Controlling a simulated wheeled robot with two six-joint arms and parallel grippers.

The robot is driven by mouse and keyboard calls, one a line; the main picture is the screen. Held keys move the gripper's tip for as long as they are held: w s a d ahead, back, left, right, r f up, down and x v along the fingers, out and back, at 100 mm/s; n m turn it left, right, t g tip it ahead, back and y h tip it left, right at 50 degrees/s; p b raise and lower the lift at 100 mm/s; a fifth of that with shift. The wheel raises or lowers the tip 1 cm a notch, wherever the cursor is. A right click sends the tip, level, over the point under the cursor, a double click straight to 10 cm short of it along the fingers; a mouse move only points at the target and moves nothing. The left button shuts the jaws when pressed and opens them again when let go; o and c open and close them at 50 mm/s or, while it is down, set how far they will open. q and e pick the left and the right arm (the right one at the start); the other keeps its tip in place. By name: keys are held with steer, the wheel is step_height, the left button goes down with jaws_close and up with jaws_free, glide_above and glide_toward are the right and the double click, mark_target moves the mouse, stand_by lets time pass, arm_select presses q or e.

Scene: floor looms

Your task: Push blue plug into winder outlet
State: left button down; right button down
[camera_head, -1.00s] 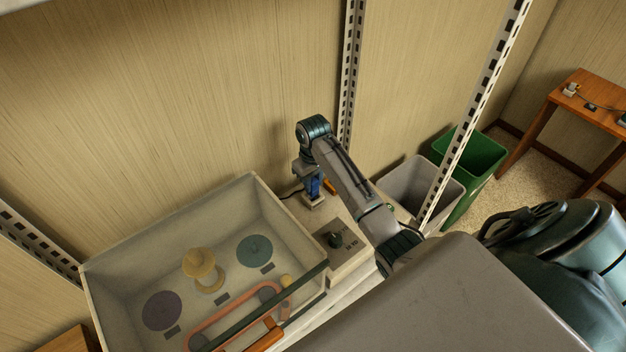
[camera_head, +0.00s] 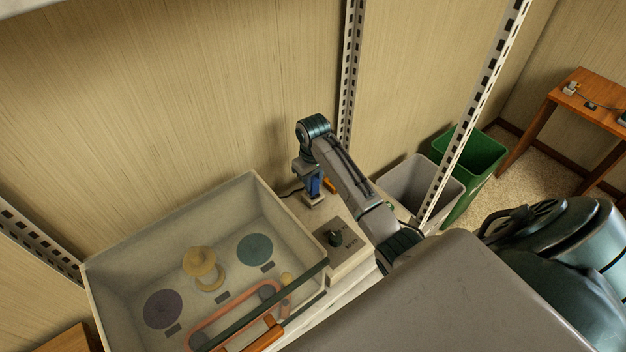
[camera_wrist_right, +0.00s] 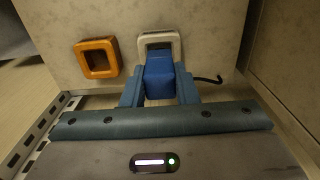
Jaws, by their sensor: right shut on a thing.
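The blue plug (camera_wrist_right: 159,78) is between the fingers of my right gripper (camera_wrist_right: 159,88), which is shut on it. In the head view my right gripper (camera_head: 313,192) points down at the back of the winder's top, with a little blue showing. In the wrist view the plug's front end is at a white-framed outlet (camera_wrist_right: 159,38). Whether the plug is seated inside it I cannot tell. A black cable (camera_wrist_right: 208,80) runs from the plug to the right. The winder (camera_head: 349,262) has a pale top with a dark knob. My left gripper is not in view.
An orange-framed socket (camera_wrist_right: 97,58) is beside the white one. A clear-walled box (camera_head: 130,245) with a yellow spool stands left of the winder. Slotted metal posts (camera_head: 350,75) rise behind it. Grey (camera_head: 408,180) and green bins (camera_head: 480,160) stand to the right.

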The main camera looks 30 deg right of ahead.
mark_target(313, 187)
steer(key=shift+f, duration=1.65)
steer(key=c, duration=1.1)
jaws_free()
steer(key=shift+o, duration=0.2)
steer(key=shift+r+b, duration=0.5)
steer(key=shift+r, duration=0.05)
step_height(313, 187, up, 7)
steer(key=shift+f+b, duration=0.1)
steer(key=shift+b, duration=1.1)
steer(key=shift+r+p, duration=0.85)
steer(key=shift+r, duration=0.1)
steer(key=shift+r+p, duration=0.55)
steer(key=shift+r, duration=0.05)
steer(key=shift+f, duration=0.1)
